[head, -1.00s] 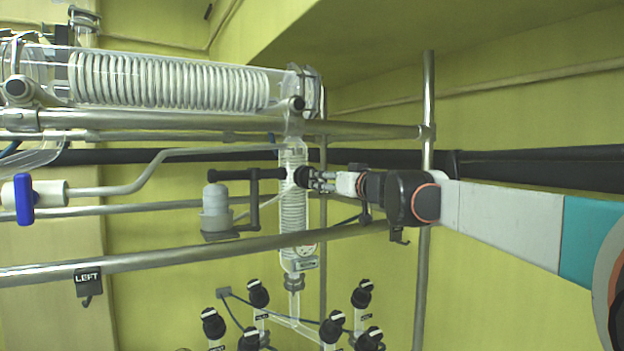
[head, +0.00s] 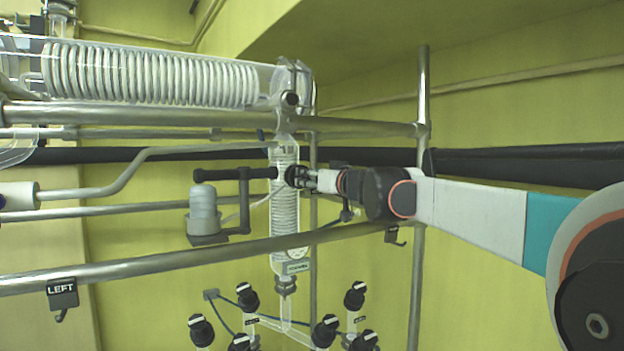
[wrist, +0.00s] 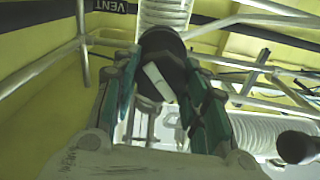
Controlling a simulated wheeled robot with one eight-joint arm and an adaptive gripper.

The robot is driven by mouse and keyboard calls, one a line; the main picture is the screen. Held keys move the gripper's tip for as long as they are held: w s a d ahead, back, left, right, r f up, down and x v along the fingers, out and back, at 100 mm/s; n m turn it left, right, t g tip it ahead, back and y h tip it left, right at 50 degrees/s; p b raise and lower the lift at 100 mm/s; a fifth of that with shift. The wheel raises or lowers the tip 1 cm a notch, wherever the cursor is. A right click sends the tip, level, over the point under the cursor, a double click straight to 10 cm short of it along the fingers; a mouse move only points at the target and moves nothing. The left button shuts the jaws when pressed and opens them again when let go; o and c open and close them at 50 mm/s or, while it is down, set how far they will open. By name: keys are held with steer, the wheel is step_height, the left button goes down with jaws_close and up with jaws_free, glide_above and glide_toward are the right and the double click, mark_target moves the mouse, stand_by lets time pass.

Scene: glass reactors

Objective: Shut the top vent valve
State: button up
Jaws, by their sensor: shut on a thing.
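The vent valve has a round black knob (head: 292,175) on the upright glass column (head: 285,215). In the wrist view the knob (wrist: 163,58) carries a slanted white mark, and a black label reading VENT (wrist: 112,5) shows at the top edge. My gripper (head: 303,178) reaches the knob from the right in the head view. In the wrist view its green-padded fingers (wrist: 163,85) stand on both sides of the knob, shut on it. The fingers hide part of the knob's sides, and the valve body behind it is hidden.
A horizontal glass coil condenser (head: 150,75) lies above. Metal rails (head: 180,258) cross in front, and an upright pole (head: 422,90) stands at right. A grey cup (head: 203,210) hangs on a black arm left of the knob. Several black-capped valves (head: 247,297) sit below.

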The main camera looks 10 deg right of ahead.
steer(key=shift+m, duration=0.3)
steer(key=m+b, duration=0.1)
steer(key=m, duration=0.4)
steer(key=shift+d, duration=0.1)
steer(key=m, duration=0.6)
steer(key=shift+f+m+b, duration=0.15)
steer(key=shift+m+b, duration=0.15)
steer(key=shift+m, duration=0.1)
steer(key=m, duration=0.6)
steer(key=shift+f, duration=0.1)
steer(key=m, duration=0.6)
steer(key=shift+f+m+b, duration=0.1)
steer(key=shift+m+b, duration=0.3)
steer(key=o, duration=1.1)
